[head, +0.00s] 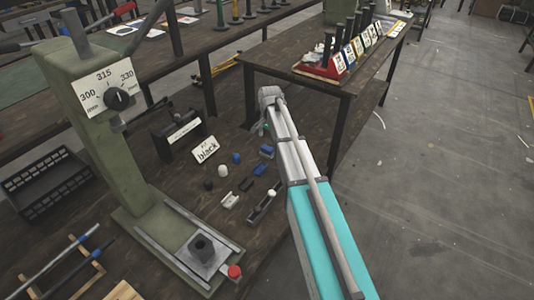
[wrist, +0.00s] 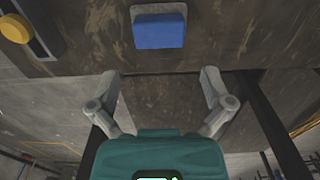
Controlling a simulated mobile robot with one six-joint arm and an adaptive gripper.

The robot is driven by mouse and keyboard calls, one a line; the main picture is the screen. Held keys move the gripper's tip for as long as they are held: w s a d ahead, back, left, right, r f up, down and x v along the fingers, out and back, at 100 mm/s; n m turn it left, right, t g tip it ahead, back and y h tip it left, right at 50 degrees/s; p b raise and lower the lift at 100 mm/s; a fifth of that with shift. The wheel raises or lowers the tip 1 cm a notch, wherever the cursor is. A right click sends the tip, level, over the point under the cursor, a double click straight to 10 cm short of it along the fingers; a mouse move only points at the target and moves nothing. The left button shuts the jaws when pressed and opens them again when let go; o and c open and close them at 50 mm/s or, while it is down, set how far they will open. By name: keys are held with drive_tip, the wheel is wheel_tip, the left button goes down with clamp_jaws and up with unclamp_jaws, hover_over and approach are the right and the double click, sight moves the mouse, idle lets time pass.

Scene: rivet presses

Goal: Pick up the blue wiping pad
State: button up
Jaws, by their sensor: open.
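A blue block-shaped pad (wrist: 159,31) lies on a pale grey backing on the dark brown bench top, at the top centre of the wrist view. In the head view, several small blue pieces lie on the bench; the one nearest my gripper looks like this pad (head: 266,150), though it is small there. My gripper (wrist: 161,78) is open and empty. Its two fingers are spread wide, short of the pad and not touching it. In the head view my gripper (head: 264,128) is above the bench near its right edge, partly hidden by my arm.
A dark tray (head: 262,206) with a pale round piece lies nearer the head camera; a yellow knob (wrist: 14,28) shows in the wrist view. A rack table (head: 330,80) stands behind.

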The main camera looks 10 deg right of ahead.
sight(269, 147)
drive_tip(key=shift+s+a+f+b, duration=0.1)
drive_tip(key=shift+f+b, duration=0.55)
drive_tip(key=shift+f, duration=0.05)
drive_tip(key=shift+s+a+f+b, duration=0.1)
drive_tip(key=shift+f+b, duration=0.5)
drive_tip(key=shift+f, duration=0.1)
drive_tip(key=shift+f+b, duration=0.9)
drive_tip(key=shift+f, duration=0.05)
drive_tip(key=c, duration=1)
drive_tip(key=shift+r, duration=0.25)
wheel_tip(269, 147, up, 2)
drive_tip(key=p, duration=0.2)
drive_tip(key=shift+r+p, duration=0.1)
drive_tip(key=shift+p, duration=0.25)
drive_tip(key=s+r+p, duration=0.3)
drive_tip(key=s, duration=0.1)
drive_tip(key=s+r+p, duration=0.4)
drive_tip(key=s, duration=0.1)
drive_tip(key=s+r+p, duration=0.3)
drive_tip(key=s, duration=0.2)
drive_tip(key=shift+r, duration=0.2)
